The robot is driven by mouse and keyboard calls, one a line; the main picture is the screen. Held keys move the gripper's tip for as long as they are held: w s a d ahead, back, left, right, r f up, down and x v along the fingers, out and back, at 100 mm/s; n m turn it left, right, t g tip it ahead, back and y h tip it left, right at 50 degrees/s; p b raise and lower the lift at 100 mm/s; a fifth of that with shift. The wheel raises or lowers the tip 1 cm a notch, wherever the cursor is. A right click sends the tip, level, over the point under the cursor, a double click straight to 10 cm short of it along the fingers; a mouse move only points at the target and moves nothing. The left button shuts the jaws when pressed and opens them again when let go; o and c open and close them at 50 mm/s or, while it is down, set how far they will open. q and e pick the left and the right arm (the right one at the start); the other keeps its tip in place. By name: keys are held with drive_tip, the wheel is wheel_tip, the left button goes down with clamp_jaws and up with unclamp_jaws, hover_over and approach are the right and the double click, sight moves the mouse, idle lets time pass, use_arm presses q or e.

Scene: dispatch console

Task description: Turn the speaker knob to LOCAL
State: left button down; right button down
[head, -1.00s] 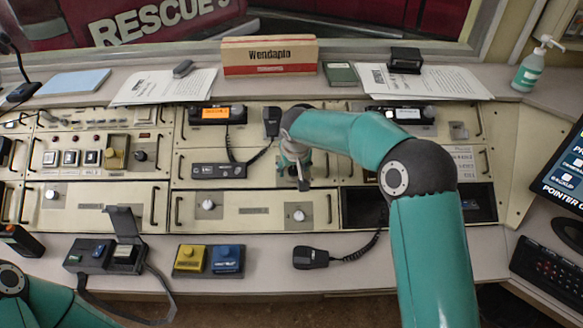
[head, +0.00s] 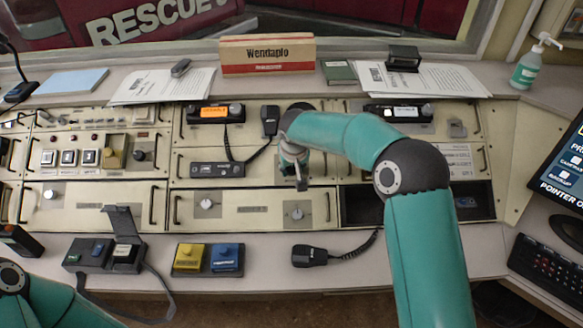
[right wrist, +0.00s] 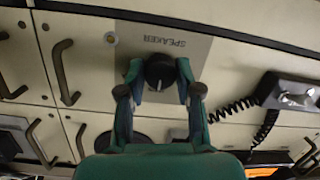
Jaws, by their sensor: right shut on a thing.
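The speaker knob (right wrist: 159,72) is a round dark knob on a grey plate (right wrist: 188,50) lettered SPEAKER, upside down in the right wrist view. My right gripper (right wrist: 160,77) has one finger on each side of the knob and is shut on it. I cannot read a LOCAL mark or the knob's pointer. My left gripper is out of view; only part of my left arm shows at lower left.
Drawer-like handles (right wrist: 62,72) flank the plate. A hand microphone (head: 309,256) lies on the desk in front, right of yellow (head: 189,257) and blue (head: 225,257) buttons. An open dark bay (head: 362,207) is to the right.

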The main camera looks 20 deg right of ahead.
drive_tip(key=shift+a, duration=0.1)
drive_tip(key=n+h, duration=0.1)
drive_tip(key=n, duration=0.4)
drive_tip(key=shift+b, duration=0.3)
drive_tip(key=n+h, duration=0.1)
drive_tip(key=n, duration=0.5)
drive_tip(key=shift+w, duration=0.1)
drive_tip(key=shift+r, duration=0.1)
drive_tip(key=c, duration=0.8)
unclamp_jaws()
drive_tip(key=v, duration=1.1)
drive_tip(key=shift+s+a+r, duration=0.2)
drive_tip(key=shift+s+r, duration=0.1)
